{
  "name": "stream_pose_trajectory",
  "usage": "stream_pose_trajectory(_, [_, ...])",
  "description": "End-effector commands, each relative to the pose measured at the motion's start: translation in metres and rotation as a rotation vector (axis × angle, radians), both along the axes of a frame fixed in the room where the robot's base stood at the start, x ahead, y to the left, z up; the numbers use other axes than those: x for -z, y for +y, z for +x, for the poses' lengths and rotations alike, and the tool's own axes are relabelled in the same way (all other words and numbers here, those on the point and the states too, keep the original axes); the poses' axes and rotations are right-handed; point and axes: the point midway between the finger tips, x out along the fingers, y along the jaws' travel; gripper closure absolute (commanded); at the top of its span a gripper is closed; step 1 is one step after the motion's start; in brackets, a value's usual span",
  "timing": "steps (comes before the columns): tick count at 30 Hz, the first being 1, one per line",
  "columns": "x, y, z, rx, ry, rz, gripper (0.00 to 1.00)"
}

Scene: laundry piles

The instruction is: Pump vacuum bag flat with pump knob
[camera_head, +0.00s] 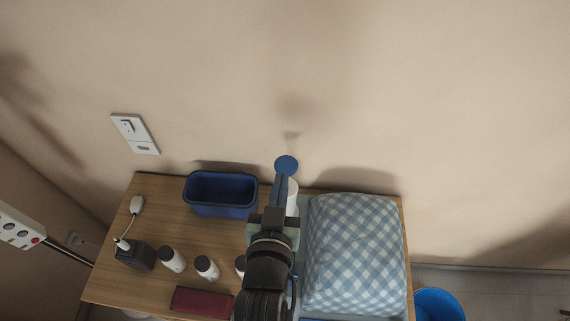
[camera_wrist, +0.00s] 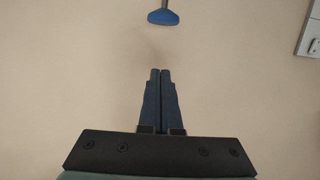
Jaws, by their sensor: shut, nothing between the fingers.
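A blue round pump knob (camera_head: 286,165) shows just past my gripper's fingertips in the head view, with a white cylinder (camera_head: 292,197) below it, partly hidden by my arm. In the wrist view the knob (camera_wrist: 163,17) sits on a thin grey rod near the top edge, apart from the fingers. A puffy blue-and-white checked bundle (camera_head: 353,252), which looks like the vacuum bag, lies on the right of the table, bulging up. My gripper (camera_head: 281,178) is shut and empty; its fingers also show pressed together in the wrist view (camera_wrist: 160,72).
The wooden table (camera_head: 150,205) stands against a beige wall. On it are a blue bin (camera_head: 221,194), several white bottles (camera_head: 172,259), a dark box (camera_head: 136,256) with a cable, and a dark red item (camera_head: 203,301). A blue bucket (camera_head: 438,304) is on the floor at right.

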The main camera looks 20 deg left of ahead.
Motion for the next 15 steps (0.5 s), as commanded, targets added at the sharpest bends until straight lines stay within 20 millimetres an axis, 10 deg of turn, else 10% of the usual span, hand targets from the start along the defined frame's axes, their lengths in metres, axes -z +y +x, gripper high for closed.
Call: stream_pose_trajectory(15, [0.017,0.024,0.080,0.000,0.000,0.002,1.00])
